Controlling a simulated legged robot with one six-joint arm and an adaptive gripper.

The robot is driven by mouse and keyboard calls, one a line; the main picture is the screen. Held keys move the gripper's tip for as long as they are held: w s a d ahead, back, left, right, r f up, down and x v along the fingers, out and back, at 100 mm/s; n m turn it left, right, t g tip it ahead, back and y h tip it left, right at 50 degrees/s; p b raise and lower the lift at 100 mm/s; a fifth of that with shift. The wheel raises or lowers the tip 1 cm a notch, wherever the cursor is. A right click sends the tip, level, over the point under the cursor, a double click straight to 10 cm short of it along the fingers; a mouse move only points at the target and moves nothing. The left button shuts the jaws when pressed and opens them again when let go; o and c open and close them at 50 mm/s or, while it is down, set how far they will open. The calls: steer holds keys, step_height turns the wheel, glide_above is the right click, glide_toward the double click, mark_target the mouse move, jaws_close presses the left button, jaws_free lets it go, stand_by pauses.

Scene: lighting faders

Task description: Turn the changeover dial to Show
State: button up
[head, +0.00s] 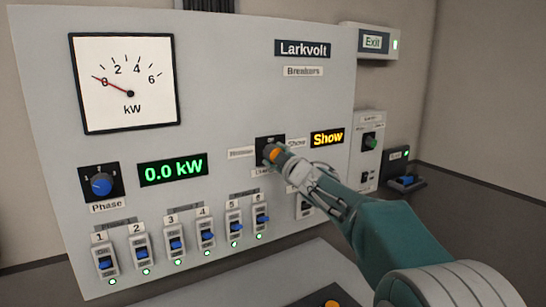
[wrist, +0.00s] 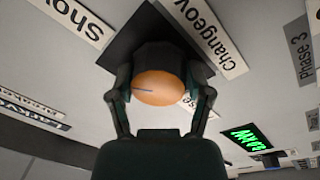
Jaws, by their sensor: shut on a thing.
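The changeover dial (head: 272,153) has an orange face and sits on a dark square plate (head: 263,143) in the middle of the grey panel. In the wrist view the orange face of the dial (wrist: 157,88) fills the space between my fingers, and a short dark line runs across its left part. My gripper (wrist: 160,98) is shut on the dial, one finger on each side. In the head view my gripper (head: 283,158) covers part of the dial and its label. A Show label (wrist: 75,20) lies at the plate's upper left. The small display (head: 327,138) reads Show in yellow.
The grey panel (head: 225,60) also carries a kW meter (head: 125,82), a blue Phase knob (head: 101,184), a green 0.0 kW display (head: 173,169) and a row of several blue-levered breakers (head: 175,240). Smaller boxes (head: 370,145) stand to the right.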

steer(key=shift+w+f+m, duration=0.1)
steer(key=shift+f+m, duration=0.35)
steer(key=shift+m, duration=0.05)
steer(key=o, duration=1.1)
steer(key=shift+o, duration=0.2)
steer(key=shift+r, duration=0.2)
steer(key=shift+r, duration=0.1)
steer(key=v, duration=1.2)
